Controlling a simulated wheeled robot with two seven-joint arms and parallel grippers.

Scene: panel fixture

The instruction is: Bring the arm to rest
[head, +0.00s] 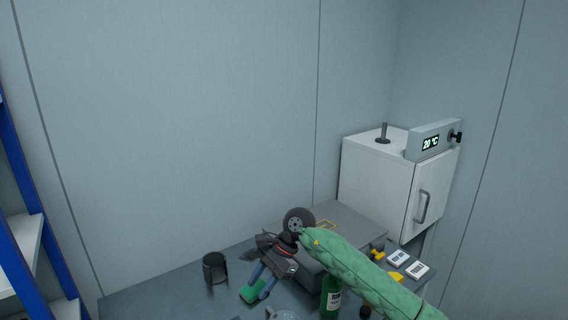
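My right arm, in a green sleeve, comes in from the lower right of the head view. Its dark gripper (260,284) points down and to the left over the workbench. Its two blue-grey fingers are spread apart, with nothing clearly held between them. A small green item (250,294) is at the fingertips; I cannot tell whether they touch it. My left arm and gripper are not in view.
The grey workbench (170,293) holds a dark open cup (214,267), a grey machine with a round wheel (298,221), a green bottle (330,300) and white labelled cards (417,269). A white cabinet (377,182) reading 20 °C stands right. A blue-framed shelf (22,245) stands left.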

